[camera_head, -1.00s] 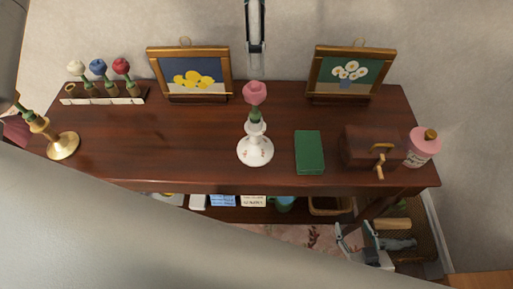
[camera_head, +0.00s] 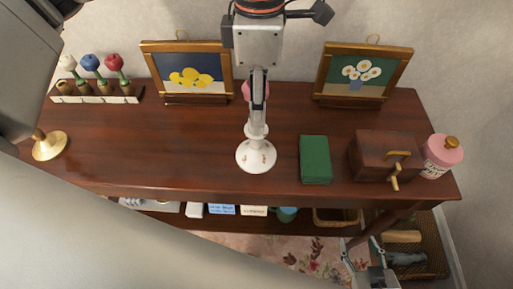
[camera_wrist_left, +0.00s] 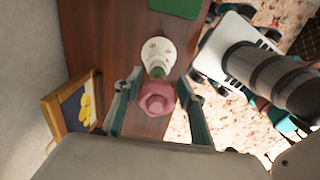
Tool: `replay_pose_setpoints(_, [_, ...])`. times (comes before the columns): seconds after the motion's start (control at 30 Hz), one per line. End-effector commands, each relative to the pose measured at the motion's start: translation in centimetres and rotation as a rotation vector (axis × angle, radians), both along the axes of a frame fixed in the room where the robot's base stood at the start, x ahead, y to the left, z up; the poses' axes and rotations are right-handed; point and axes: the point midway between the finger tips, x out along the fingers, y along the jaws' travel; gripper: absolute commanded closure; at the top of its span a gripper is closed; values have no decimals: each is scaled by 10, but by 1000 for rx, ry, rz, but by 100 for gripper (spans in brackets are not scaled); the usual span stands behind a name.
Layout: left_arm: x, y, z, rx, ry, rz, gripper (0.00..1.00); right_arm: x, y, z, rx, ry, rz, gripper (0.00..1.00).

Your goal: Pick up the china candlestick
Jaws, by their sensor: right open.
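The china candlestick (camera_head: 256,157) stands upright on the wooden table, white with small painted marks. It holds a pink rose-shaped top on a green stem; its white base also shows in the left wrist view (camera_wrist_left: 158,52). My left gripper (camera_head: 257,125) hangs over it from above, hiding part of the rose and stem in the head view. In the left wrist view its fingers (camera_wrist_left: 156,105) are apart, one on each side of the rose. Contact is not clear. My right gripper (camera_head: 362,248) is open and empty, low in front of the table's right end.
A green book (camera_head: 315,159), a brown box (camera_head: 384,156) and a pink jar (camera_head: 441,156) stand to the right. Two framed pictures (camera_head: 187,73) (camera_head: 363,75) stand behind. A brass candlestick (camera_head: 49,146) is at the left. The tabletop left of the candlestick is clear.

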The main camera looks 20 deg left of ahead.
Motion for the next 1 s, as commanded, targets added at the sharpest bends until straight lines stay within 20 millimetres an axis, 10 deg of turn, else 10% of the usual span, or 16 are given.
replay_pose_setpoints(0.3, [1,5,-44,-1,6,-1,60,-6,0,-10,-6,15,3,49])
replay_pose_setpoints(0.63, [1,5,-48,-1,3,1,60,-5,-1,-8,-7,12,3,49])
replay_pose_setpoints(0.8, [1,5,-48,-1,3,1,100,-2,-2,-7,-8,7,2,49])
replay_pose_setpoints(1.0, [1,5,-47,-2,1,1,100,-1,-2,-6,-8,6,1,49])
